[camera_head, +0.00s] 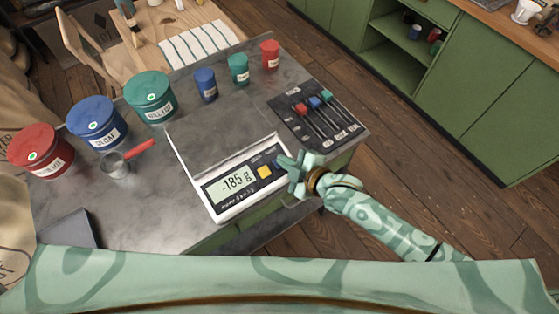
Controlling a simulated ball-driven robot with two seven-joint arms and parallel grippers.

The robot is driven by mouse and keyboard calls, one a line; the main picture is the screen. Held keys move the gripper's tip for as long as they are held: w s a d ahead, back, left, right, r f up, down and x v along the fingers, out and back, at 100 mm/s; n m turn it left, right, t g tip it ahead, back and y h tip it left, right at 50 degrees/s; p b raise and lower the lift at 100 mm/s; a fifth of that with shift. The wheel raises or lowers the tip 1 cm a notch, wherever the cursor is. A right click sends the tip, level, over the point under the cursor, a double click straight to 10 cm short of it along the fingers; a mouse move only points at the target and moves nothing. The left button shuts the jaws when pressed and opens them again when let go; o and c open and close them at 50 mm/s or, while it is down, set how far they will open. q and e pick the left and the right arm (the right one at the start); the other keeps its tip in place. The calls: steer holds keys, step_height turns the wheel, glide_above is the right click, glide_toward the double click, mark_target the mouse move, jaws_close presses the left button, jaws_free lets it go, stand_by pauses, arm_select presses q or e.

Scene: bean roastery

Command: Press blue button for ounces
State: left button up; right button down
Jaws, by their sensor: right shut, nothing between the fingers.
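A white scale (214,155) with a metal platform stands on the table. Its lit display (236,184) reads about -185 g. A yellow button (264,172) shows to the right of the display. My right gripper (290,170) is shut and empty over the right end of the scale's front panel, just right of the yellow button. It covers that end of the panel, and I cannot make out the blue button clearly. I cannot tell whether the fingers touch the panel. My left gripper is not in view.
A dark panel with red, blue and green sliders (314,107) lies behind the right gripper. Red, blue and green tins (152,98) line the back and left of the grey table (160,205). A metal scoop (117,166) with a red handle lies left of the scale.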

steer(key=shift+f, duration=0.1)
stand_by(0.3)
steer(key=shift+w+a+f, duration=0.1)
steer(key=shift+f, duration=0.2)
steer(key=shift+w+a+f+b, duration=0.1)
steer(key=shift+f+b, duration=0.3)
steer(key=shift+b, duration=0.1)
stand_by(0.5)
steer(key=shift+r, duration=0.15)
steer(key=shift+s+d+r+p, duration=0.2)
steer(key=shift+r+p, duration=0.45)
steer(key=shift+p, duration=0.3)
steer(key=r+p, duration=0.1)
steer(key=p, duration=0.1)
steer(key=s+r+p, duration=0.1)
steer(key=r, duration=0.1)
steer(key=d+r+p, duration=0.1)
steer(key=p, duration=0.1)
steer(key=shift+s+r+p, duration=0.2)
steer(key=shift+r+p, duration=0.1)
steer(key=shift+r, duration=0.1)
stand_by(0.5)
